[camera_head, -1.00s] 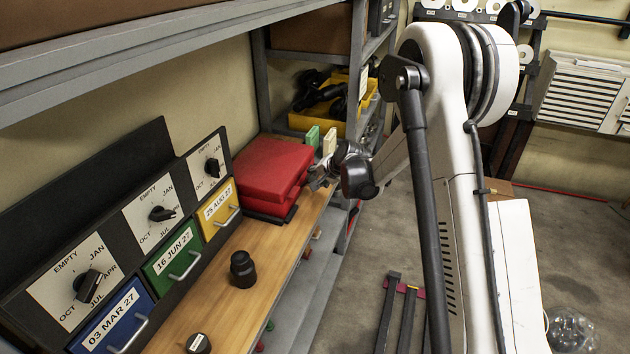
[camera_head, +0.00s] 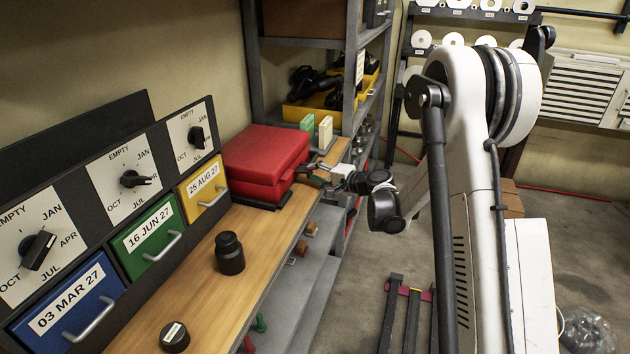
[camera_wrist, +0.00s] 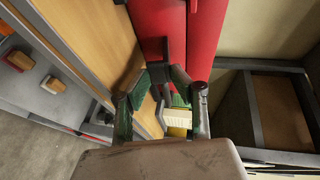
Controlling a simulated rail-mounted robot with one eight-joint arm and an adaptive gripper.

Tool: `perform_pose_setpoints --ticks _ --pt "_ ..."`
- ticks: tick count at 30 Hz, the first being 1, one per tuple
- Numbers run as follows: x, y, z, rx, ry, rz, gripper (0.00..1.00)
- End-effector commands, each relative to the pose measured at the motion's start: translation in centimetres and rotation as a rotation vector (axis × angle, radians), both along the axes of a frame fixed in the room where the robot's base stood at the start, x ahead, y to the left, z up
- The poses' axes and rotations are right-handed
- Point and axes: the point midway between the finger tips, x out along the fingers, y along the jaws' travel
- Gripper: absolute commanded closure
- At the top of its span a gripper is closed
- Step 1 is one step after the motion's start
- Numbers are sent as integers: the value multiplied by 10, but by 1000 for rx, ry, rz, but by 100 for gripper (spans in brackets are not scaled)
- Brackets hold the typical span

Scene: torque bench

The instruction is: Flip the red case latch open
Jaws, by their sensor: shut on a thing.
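The red case (camera_head: 262,158) sits on the wooden bench top with its lid down. In the wrist view its red body (camera_wrist: 203,40) fills the top middle, with a dark seam between two red parts. My gripper (camera_head: 312,174) is at the case's right-hand front side.
Green and cream blocks (camera_head: 325,130) stand just behind the case. A shelf post (camera_head: 353,70) rises close beyond them. A black cylinder (camera_head: 229,253) and a dark knob (camera_head: 174,337) stand on the bench. Drawers with dials line the left; floor is open right.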

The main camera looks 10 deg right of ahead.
Motion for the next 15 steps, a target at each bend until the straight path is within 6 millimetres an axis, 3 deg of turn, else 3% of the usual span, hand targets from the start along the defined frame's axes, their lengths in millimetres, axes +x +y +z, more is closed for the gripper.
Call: perform_pose_setpoints --ticks 15 --pt "0 1 -7 67 -43 1 100"
